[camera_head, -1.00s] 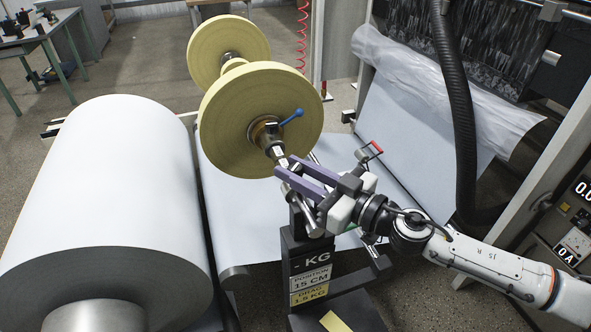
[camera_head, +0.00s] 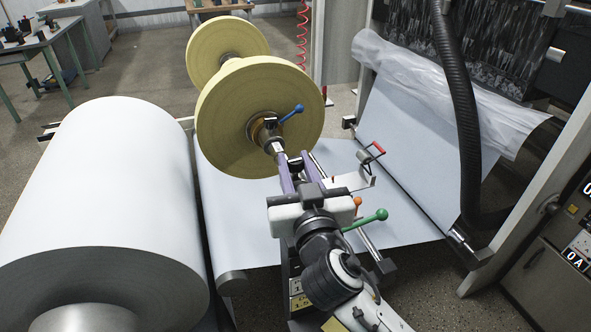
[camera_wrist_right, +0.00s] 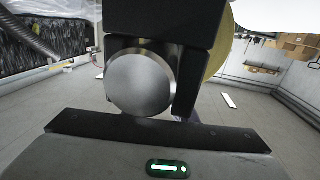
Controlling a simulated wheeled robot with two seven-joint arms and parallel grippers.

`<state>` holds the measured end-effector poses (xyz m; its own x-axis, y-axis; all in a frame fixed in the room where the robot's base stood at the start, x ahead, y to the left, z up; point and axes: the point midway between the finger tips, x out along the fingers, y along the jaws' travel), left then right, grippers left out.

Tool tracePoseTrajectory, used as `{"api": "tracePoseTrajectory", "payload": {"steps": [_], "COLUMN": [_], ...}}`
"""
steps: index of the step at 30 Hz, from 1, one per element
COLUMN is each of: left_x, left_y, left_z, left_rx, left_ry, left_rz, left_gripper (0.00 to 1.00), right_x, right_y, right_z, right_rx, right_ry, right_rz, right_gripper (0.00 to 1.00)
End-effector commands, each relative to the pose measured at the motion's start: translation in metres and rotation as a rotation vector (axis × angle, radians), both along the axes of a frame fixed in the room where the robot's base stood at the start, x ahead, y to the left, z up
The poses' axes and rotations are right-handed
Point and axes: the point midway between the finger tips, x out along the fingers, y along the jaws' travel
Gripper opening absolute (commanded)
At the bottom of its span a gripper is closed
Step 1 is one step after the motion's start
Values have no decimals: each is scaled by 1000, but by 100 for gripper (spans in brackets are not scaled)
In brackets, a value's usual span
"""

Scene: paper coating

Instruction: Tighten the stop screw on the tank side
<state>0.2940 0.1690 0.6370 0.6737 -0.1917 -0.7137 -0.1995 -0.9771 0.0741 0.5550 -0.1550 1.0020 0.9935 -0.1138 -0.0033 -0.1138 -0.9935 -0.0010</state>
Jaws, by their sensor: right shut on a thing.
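The yellow roll (camera_head: 250,150) sits on a metal shaft (camera_head: 275,148) with a blue-knobbed lever (camera_head: 291,114) at its hub. My right gripper (camera_head: 294,163) has its purple fingers at the near end of this shaft, closed on it. In the right wrist view the round metal shaft end (camera_wrist_right: 140,82) shows close up beside a dark finger. I cannot tell for certain which part is the stop screw. My left gripper is in neither view.
A green-knobbed lever (camera_head: 366,219), an orange knob (camera_head: 358,202) and a red-handled lever (camera_head: 371,152) stand right of my gripper. A large white roll (camera_head: 105,190) lies at left. A black hose (camera_head: 462,120) hangs at right.

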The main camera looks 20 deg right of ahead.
Motion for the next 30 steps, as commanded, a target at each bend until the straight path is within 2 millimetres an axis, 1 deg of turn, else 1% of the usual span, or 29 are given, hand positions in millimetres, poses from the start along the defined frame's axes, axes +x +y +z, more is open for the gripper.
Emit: {"api": "tracePoseTrajectory", "payload": {"steps": [5, 17, 18, 20, 21, 30], "left_x": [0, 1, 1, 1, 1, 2], "left_y": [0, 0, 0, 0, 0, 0], "left_z": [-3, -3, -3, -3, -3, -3], "left_rx": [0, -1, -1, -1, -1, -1], "left_ry": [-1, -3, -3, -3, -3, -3], "left_rz": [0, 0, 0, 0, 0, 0], "left_gripper": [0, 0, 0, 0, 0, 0], "right_x": [1, 1, 1, 1, 1, 0], "right_y": [-1, -1, -1, -1, -1, 0], "right_z": [3, 5, 5, 5, 5, 2], "right_rx": [-1, -3, -3, -3, -3, -2], "right_ry": [-8, -12, -12, -12, -11, -6], "right_rz": [-29, -35, -35, -35, -35, -33], "right_gripper": [2, 2, 26, 36, 43, 43]}}
